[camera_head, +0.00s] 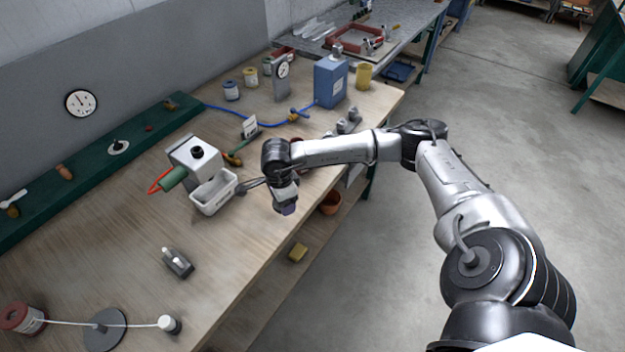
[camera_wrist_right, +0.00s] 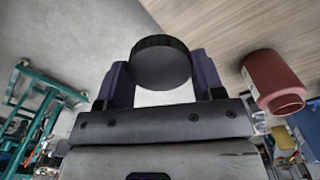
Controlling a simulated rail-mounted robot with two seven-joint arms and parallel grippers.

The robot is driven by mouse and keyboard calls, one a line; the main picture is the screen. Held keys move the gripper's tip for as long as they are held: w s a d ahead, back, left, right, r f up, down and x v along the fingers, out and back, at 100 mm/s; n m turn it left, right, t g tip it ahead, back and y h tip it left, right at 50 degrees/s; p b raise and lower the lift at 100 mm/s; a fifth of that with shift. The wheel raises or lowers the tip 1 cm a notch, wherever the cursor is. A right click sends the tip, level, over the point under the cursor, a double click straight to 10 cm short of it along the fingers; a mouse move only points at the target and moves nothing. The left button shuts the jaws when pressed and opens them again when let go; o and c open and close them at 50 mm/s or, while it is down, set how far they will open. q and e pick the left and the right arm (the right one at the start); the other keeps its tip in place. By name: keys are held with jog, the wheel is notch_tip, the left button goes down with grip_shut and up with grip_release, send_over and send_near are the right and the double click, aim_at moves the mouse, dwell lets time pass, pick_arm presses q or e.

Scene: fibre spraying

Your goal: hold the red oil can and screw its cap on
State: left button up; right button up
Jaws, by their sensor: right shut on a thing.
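My right gripper (camera_head: 287,207) is over the front edge of the workbench, pointing down. In the right wrist view the right gripper (camera_wrist_right: 162,80) is shut on a round black cap (camera_wrist_right: 161,62), with a purple finger on each side of it. The red oil can (camera_wrist_right: 275,82) shows in that view to the right of the cap, on the wooden bench top, apart from the gripper. It has a dark opening or neck at its lower end in the picture. In the head view I cannot clearly make out the can; my right arm covers part of the bench. My left gripper is not in view.
A white tray (camera_head: 213,194) and a grey device with a green nozzle (camera_head: 173,180) stand left of my right gripper. A blue box (camera_head: 330,82) and a yellow cup (camera_head: 363,76) stand at the back. A terracotta pot (camera_head: 330,203) sits below the bench top.

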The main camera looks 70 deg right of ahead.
jog(key=w+a+r+n, duration=0.2)
jog(key=a+r+n, duration=0.6)
jog(key=a+n, duration=0.4)
jog(key=w+a+r+n, duration=0.2)
jog(key=a+r+n, duration=0.7)
jog(key=a+n, duration=0.3)
jog(key=shift+w+r+n, duration=0.25)
jog(key=shift+w+n, duration=0.1)
jog(key=shift+n, duration=0.35)
